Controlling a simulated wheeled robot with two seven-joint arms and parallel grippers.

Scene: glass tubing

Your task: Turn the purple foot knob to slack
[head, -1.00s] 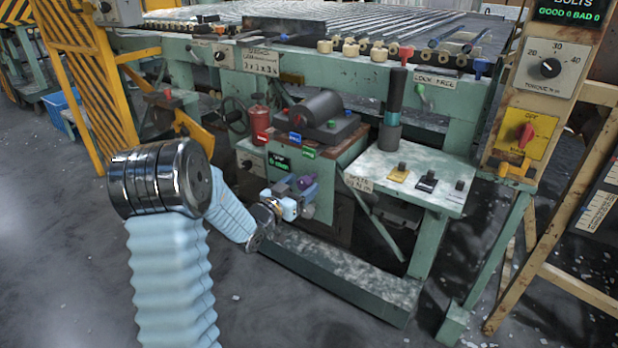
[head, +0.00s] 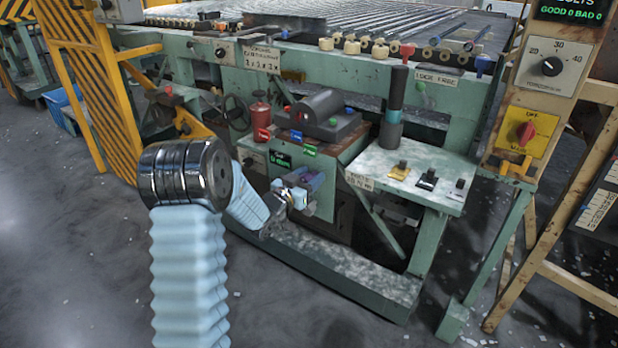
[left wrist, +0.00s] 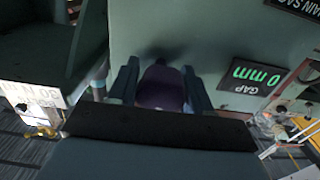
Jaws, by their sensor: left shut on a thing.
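The purple foot knob (left wrist: 162,88) shows in the left wrist view, standing out from a green panel. My left gripper (left wrist: 160,84) has one finger on each side of it and is shut on it. In the head view, my left gripper (head: 313,182) reaches the front of the green cabinet (head: 318,209) below the machine table and largely covers the knob. A dark display (left wrist: 255,77) beside the knob reads GAP 0 mm, upside down in the wrist view. My right gripper is not in view.
A side shelf (head: 420,165) with small switches is to the right. A green floor beam (head: 335,265) runs below. Open floor lies in front.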

